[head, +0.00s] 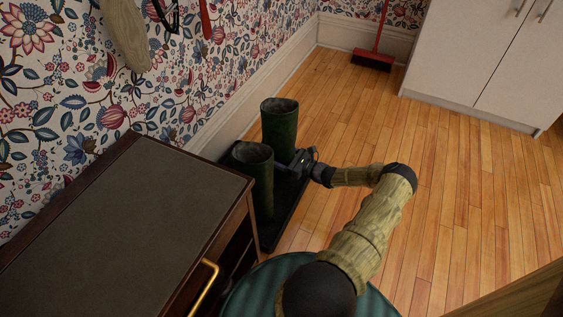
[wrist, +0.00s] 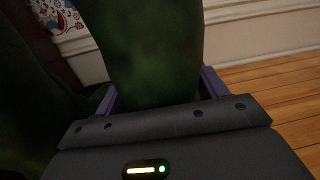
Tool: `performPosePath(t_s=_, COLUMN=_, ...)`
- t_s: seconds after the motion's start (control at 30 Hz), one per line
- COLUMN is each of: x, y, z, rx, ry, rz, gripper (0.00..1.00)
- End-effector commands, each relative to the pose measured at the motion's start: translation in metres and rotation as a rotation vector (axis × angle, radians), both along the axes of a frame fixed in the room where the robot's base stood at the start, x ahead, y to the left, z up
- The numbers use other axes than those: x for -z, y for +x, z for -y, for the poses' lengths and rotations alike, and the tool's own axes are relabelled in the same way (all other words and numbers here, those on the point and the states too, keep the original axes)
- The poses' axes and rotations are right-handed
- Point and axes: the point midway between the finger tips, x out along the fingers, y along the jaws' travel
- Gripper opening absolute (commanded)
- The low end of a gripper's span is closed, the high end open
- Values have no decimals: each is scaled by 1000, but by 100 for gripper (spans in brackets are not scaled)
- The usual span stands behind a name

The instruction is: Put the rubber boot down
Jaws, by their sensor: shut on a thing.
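Two dark green rubber boots are against the flowered wall in the head view. My gripper (head: 296,162) reaches in from the right and is shut on the far boot (head: 280,130), which looks upright. In the wrist view this boot (wrist: 150,45) fills the space between the two purple fingers of my gripper (wrist: 158,92). The near boot (head: 254,175) stands beside it, partly behind the cabinet corner; it is the dark shape at the left of the wrist view (wrist: 35,95). A black boot tray (head: 288,208) lies below. The held boot's sole is hidden, so I cannot tell whether it touches the tray.
A dark wooden cabinet (head: 120,215) with a brass handle (head: 205,290) is close on the left. A round green-striped surface (head: 248,290) is at the bottom. A red broom (head: 374,58) and a white cupboard (head: 475,60) are at the back. The wood floor on the right is clear.

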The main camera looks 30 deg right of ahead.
Motion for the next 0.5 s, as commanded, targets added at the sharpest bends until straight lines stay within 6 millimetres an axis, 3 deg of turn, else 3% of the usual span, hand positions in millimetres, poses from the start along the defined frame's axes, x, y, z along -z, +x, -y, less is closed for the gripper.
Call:
performPosePath(t_s=0.2, x=27, y=1, z=0, rx=0, ry=1, rz=5, gripper=21)
performPosePath(t_s=0.5, x=28, y=1, z=0, rx=-1, ry=1, rz=4, gripper=21)
